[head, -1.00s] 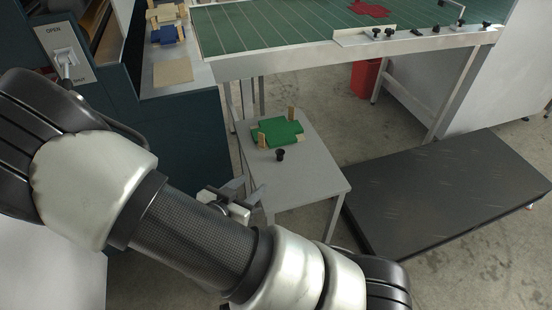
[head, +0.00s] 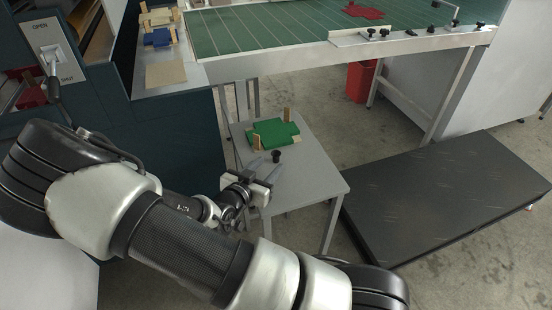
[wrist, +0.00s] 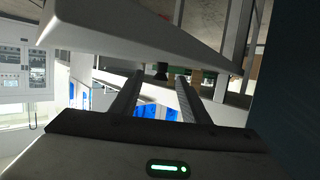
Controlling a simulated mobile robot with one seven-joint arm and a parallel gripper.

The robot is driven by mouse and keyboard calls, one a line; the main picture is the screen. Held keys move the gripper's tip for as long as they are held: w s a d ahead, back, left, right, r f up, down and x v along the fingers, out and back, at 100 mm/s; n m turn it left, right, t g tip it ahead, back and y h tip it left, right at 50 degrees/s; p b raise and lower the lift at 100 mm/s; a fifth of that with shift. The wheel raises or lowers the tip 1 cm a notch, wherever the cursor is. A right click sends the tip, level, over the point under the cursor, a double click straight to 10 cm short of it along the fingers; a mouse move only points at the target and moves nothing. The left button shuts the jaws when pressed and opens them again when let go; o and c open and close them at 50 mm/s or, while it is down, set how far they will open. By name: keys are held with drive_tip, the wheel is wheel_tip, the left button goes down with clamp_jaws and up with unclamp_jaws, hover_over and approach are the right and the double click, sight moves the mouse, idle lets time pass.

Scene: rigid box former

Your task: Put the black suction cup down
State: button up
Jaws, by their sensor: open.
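The black suction cup (head: 276,156) stands on the small grey table (head: 310,178), just in front of a green cross-shaped blank (head: 272,132). My gripper (head: 264,168) is open at the table's near left edge, its fingers pointing toward the cup. It looks empty, and the cup appears apart from it, just beyond the fingertips. In the wrist view the two fingers (wrist: 158,78) are spread, with the table's pale surface (wrist: 130,38) close above them. A small dark shape shows beyond the tips there, too small to be sure of.
Wooden blocks (head: 287,114) stand at the green blank. A low dark platform (head: 440,195) lies right. A lever panel (head: 57,55) is at left.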

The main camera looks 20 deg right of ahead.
sight(274, 158)
drive_tip(key=b+x, duration=0.1)
drive_tip(key=x, duration=0.4)
drive_tip(key=shift+w+a+r, duration=0.1)
drive_tip(key=shift+r, duration=0.05)
clamp_jaws()
